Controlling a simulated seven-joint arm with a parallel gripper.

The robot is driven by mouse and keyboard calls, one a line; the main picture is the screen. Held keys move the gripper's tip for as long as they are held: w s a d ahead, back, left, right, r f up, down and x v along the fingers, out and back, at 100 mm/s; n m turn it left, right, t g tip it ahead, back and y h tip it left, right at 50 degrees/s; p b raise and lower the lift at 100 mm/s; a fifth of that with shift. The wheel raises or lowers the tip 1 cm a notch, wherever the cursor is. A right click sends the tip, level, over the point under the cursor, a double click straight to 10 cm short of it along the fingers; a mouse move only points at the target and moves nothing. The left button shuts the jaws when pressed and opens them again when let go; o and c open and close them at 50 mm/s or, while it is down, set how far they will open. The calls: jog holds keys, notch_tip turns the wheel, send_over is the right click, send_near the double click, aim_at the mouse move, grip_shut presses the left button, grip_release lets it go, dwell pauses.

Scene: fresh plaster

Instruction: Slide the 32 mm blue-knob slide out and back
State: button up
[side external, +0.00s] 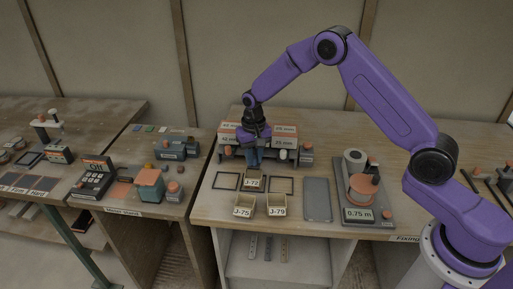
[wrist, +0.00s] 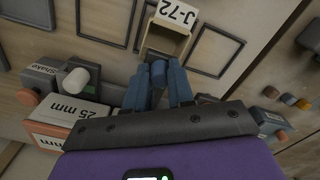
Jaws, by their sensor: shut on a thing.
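My gripper (side external: 254,160) is at the front of the slide unit, pointing down behind the tray marked J-72 (side external: 253,184). In the wrist view my gripper (wrist: 158,88) has its two blue fingers closed around a blue knob (wrist: 158,72). The slide unit shows orange-and-white blocks on top, one marked 25 mm (side external: 285,135); the 25 mm block also shows in the wrist view (wrist: 70,112). The 32 mm label is hidden or too small to read. How far the slide is out cannot be told.
The J-72 tray (wrist: 165,42) lies close in front of the fingers. Trays J-75 (side external: 243,206) and J-79 (side external: 277,206) stand nearer the front edge. Dark frames lie either side of J-72. A grey plate (side external: 317,200) and the 0.75 m device (side external: 362,190) are at the right.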

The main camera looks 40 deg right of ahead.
jog(key=shift+s+a, duration=0.25)
jog(key=shift+a, duration=0.1)
jog(key=shift+w+d, duration=1.6)
jog(key=shift+w, duration=0.15)
jog(key=shift+r, duration=0.1)
jog(key=o, duration=0.8)
jog(key=shift+s, duration=0.1)
notch_tip(320, 180, up, 8)
